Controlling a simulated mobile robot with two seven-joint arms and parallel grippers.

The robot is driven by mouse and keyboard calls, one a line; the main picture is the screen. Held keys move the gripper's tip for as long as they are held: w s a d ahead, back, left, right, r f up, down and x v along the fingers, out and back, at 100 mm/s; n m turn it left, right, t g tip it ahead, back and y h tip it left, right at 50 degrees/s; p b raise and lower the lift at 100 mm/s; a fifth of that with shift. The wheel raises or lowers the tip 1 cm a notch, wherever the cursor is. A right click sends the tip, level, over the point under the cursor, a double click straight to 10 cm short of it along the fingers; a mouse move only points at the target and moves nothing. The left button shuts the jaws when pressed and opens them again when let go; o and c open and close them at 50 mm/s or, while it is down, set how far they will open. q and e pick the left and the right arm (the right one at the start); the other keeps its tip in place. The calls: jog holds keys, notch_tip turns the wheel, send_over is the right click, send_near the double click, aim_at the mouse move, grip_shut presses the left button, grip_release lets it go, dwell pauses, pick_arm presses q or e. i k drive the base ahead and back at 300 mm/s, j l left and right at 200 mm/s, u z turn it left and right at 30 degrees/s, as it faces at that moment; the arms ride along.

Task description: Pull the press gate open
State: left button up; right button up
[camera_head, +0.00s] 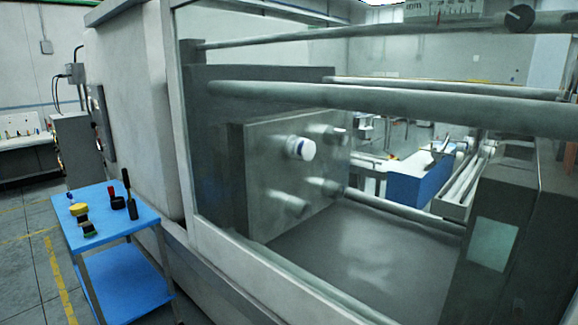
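The press (125,105) is a large grey machine that fills the middle and right of the head view. Its gate (270,272) appears to be the clear panel with a pale frame across the front, and it looks closed. I see no handle on it. Behind the panel, a grey mould plate (268,185) carries several round pegs. Neither of my grippers shows in this view.
A blue two-shelf cart (135,215) stands left of the press, with small tools and a yellow roll (79,209) on top. Thick bars (400,103) cross inside the press. The floor (25,265) at the far left is clear, with yellow lines.

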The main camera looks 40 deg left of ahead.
aim_at(295, 302)
jog(key=u, duration=1.55)
